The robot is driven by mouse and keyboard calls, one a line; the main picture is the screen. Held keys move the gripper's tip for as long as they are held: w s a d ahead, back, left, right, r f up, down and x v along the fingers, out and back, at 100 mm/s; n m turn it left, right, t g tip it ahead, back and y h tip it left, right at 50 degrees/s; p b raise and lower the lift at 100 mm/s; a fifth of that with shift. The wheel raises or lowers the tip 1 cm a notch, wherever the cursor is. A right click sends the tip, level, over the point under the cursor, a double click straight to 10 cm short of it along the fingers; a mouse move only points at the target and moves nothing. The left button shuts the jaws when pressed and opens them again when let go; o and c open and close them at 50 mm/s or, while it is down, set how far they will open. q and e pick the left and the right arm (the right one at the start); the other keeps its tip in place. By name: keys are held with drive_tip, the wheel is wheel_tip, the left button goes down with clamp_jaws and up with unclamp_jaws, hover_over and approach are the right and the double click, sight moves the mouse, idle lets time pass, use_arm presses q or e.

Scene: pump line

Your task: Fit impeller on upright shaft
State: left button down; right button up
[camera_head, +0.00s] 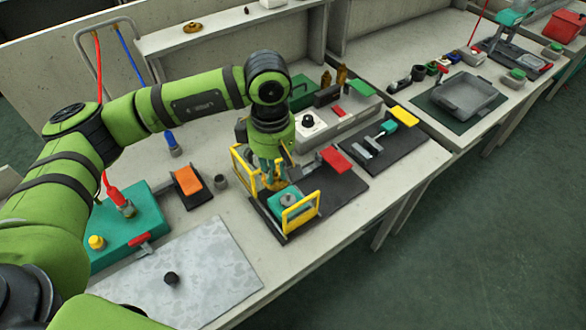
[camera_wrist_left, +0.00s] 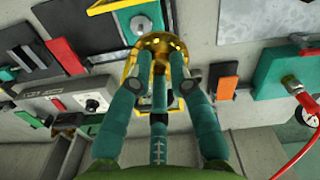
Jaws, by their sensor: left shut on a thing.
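My left gripper (camera_head: 272,184) points down over the black fixture base with yellow guard frames. It is shut on a brass-coloured round impeller (camera_head: 277,184). In the left wrist view the teal fingers (camera_wrist_left: 159,75) close around the impeller (camera_wrist_left: 158,42), which shows as a gold disc with a raised rim. A teal block (camera_head: 287,199) stands on the fixture beside the gripper, between the yellow frames (camera_head: 300,213). I cannot make out the upright shaft; the gripper and impeller may hide it. I cannot tell whether the impeller touches anything below. My right gripper is not in view.
A pale speckled mat (camera_head: 190,270) with a small black knob (camera_head: 171,279) lies at front left, mostly clear.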

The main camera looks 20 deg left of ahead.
use_arm(q)
drive_tip(key=n, duration=0.3)
drive_tip(key=w+f+n, duration=0.1)
drive_tip(key=n, duration=0.2)
drive_tip(key=w+d+n+p, duration=0.1)
drive_tip(key=n, duration=0.2)
drive_tip(key=shift+w+f+n, duration=0.1)
drive_tip(key=shift+f+n, duration=0.2)
wheel_tip(320, 180, down, 2)
drive_tip(key=w+n, duration=0.1)
drive_tip(key=n, duration=0.7)
drive_tip(key=n+b, duration=0.3)
drive_tip(key=n, duration=0.3)
hover_over(288, 199)
drive_tip(key=shift+f, duration=3.7)
drive_tip(key=shift+f+b, duration=0.3)
drive_tip(key=shift+f, duration=0.25)
drive_tip(key=shift+f+b, duration=0.25)
drive_tip(key=shift+b, duration=0.05)
drive_tip(key=c, duration=1.1)
unclamp_jaws()
drive_tip(key=shift+o, duration=0.2)
